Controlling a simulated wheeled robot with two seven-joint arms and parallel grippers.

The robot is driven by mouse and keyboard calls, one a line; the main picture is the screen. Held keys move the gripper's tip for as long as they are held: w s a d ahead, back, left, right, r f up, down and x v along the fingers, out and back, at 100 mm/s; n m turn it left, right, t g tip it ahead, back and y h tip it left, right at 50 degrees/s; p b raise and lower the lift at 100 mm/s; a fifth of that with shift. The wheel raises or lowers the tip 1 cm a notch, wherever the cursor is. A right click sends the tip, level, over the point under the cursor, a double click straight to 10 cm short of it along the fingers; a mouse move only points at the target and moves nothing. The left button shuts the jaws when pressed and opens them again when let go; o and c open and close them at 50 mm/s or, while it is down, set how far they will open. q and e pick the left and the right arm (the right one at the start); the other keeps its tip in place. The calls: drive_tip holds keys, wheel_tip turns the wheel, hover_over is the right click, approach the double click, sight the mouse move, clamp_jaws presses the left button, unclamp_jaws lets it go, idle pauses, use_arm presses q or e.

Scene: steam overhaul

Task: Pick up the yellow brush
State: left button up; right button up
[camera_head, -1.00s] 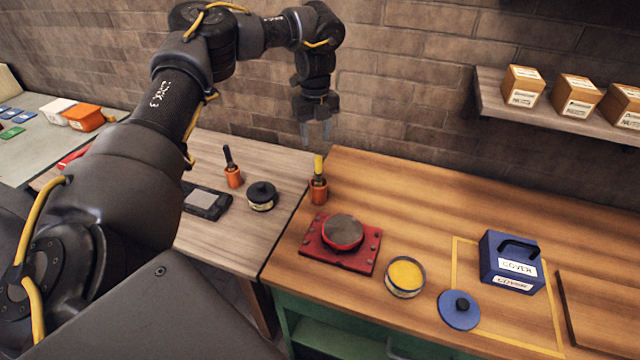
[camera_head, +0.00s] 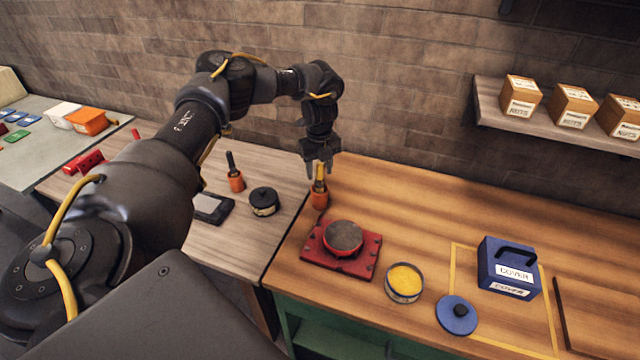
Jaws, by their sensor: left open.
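The yellow brush (camera_head: 320,177) stands upright in an orange holder (camera_head: 319,200) near the back left corner of the wooden workbench. My left gripper (camera_head: 319,172) points down over the brush, with its open fingers around or just beside the brush's upper part. I cannot tell whether the fingers touch it. My right gripper does not show.
A red plate with a grey disc (camera_head: 343,236) lies in front of the holder. A tin of yellow paste (camera_head: 404,282), a blue lid (camera_head: 457,315) and a blue COVER box (camera_head: 509,267) stand to the right. A dark-handled brush in an orange holder (camera_head: 236,180) and a black-lidded tin (camera_head: 264,201) stand left.

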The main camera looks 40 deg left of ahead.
use_arm(q)
drive_tip(key=shift+f, duration=0.5)
drive_tip(key=shift+c, duration=1.2)
clamp_jaws()
